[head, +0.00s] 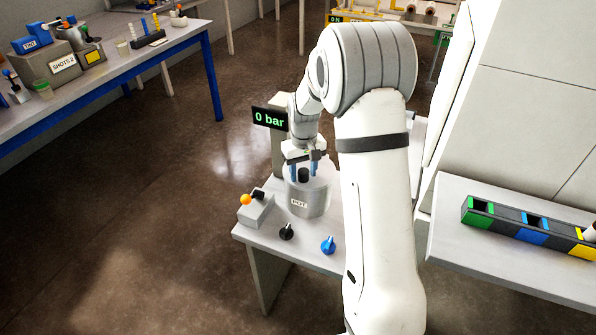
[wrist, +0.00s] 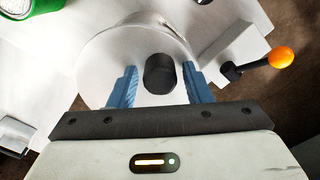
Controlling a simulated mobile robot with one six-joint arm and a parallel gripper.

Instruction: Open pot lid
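The grey pot (head: 309,200), labelled POT, stands on a small white table with its lid (wrist: 105,60) on top. The lid has a black knob (wrist: 160,73) at its middle, which also shows in the head view (head: 303,175). My gripper (head: 303,168) is above the lid and points down. In the wrist view my gripper (wrist: 160,85) has its two blue fingers on either side of the knob, with a gap to each side. The fingers are open and do not touch the knob.
A lever with an orange ball (head: 246,199) stands left of the pot. A black knob (head: 286,231) and a blue knob (head: 328,244) are at the table's front. A display (head: 270,118) behind reads 0 bar. A rack (head: 530,230) lies on the right bench.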

